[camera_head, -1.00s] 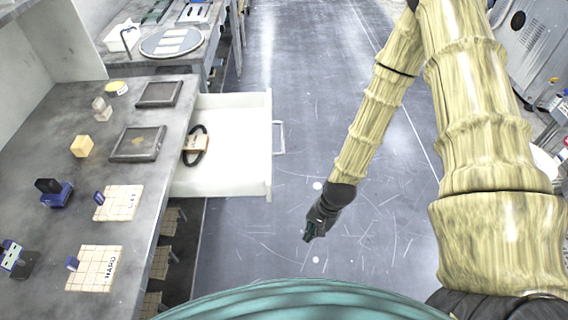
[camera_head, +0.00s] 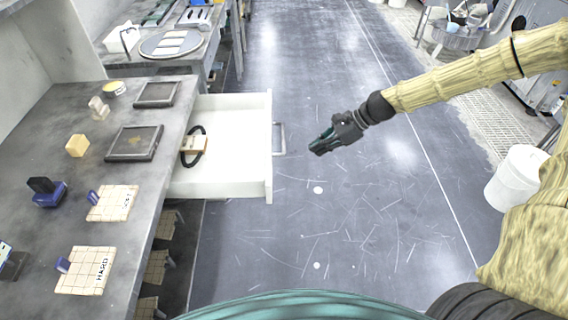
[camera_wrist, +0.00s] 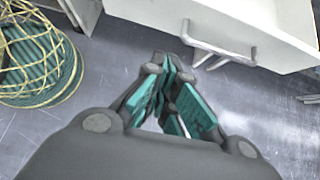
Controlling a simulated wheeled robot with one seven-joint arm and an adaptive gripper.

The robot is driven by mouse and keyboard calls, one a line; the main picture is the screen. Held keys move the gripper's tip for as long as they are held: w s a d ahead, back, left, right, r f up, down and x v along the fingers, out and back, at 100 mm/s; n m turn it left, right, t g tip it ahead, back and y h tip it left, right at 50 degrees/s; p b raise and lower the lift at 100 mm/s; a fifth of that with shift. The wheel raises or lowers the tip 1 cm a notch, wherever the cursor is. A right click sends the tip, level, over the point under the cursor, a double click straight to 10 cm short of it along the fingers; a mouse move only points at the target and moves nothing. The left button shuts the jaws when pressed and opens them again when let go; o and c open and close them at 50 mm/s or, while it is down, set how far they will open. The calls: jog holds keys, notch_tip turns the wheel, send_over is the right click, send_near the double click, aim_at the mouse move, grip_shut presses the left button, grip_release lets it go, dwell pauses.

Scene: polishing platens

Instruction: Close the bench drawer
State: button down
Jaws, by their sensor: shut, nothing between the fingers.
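The white bench drawer (camera_head: 235,145) is pulled far out from the grey bench (camera_head: 135,215), to the bench's right. Inside it lies a black looped item with a tan block (camera_head: 193,146). The drawer's handle (camera_head: 279,138) is on its right front face. My gripper (camera_head: 316,150) is shut and empty, just right of the handle and apart from it in the head view. In the wrist view the fingertips (camera_wrist: 172,62) point toward the drawer front (camera_wrist: 240,25), with the handle (camera_wrist: 215,48) just right of the tips.
On the bench are dark square plates (camera_head: 135,143), tan grid pads (camera_head: 112,203), a yellow block (camera_head: 77,145) and blue-handled stamps. A white bucket (camera_head: 515,178) stands on the floor at the right.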

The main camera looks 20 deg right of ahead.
jog(key=a+r+p+x, duration=0.2)
jog(key=x, duration=1)
jog(key=shift+w+a+f, duration=0.2)
jog(key=shift+w+f, duration=0.05)
jog(key=shift+w, duration=0.2)
jog(key=shift+a, duration=0.15)
dwell(0.5)
